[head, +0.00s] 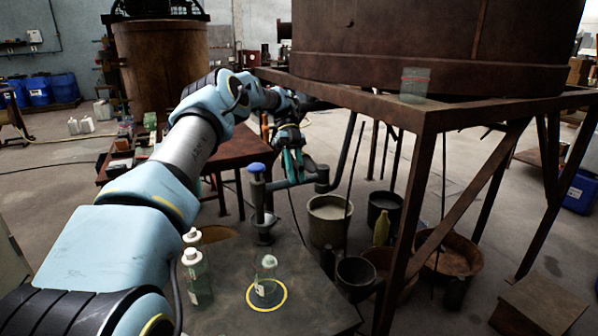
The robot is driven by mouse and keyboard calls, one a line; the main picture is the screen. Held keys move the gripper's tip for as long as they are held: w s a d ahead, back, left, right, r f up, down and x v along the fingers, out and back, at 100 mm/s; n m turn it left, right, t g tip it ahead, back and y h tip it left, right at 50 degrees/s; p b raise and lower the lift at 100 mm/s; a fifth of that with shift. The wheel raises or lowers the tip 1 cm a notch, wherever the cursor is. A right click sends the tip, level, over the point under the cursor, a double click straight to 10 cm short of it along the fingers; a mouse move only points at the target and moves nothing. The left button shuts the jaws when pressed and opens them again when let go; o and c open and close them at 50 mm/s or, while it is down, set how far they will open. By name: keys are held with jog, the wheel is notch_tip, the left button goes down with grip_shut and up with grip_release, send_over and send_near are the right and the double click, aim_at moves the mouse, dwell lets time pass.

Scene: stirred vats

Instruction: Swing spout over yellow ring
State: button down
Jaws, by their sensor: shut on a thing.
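The spout (258,198) is a dark pipe arm with a blue knob (256,168) on top and a downward outlet at its left end. It joins a bent pipe by the rusty stand. The yellow ring (250,302) lies on the dark tabletop (325,300) in front. A clear capped bottle (266,278) stands inside the ring. The outlet shows above and behind the ring in the picture, not over it. My gripper (292,163), with teal fingers, is shut on the spout's horizontal arm. The exact contact is small and partly hidden.
Two clear bottles with white caps (195,270) stand left of the ring. A large rusty vat (430,45) rests on a brown frame (425,118) at right, with a glass jar (415,85) on its edge. Several buckets (329,220) stand on the floor behind the tabletop.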

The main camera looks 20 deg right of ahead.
dwell(0.4)
jog(key=c, duration=0.8)
grip_release()
jog(key=shift+w, duration=0.1)
jog(key=shift+o, duration=0.2)
jog(key=shift+r, duration=0.45)
notch_tip(320, 180, up, 9)
jog(key=p, duration=0.6)
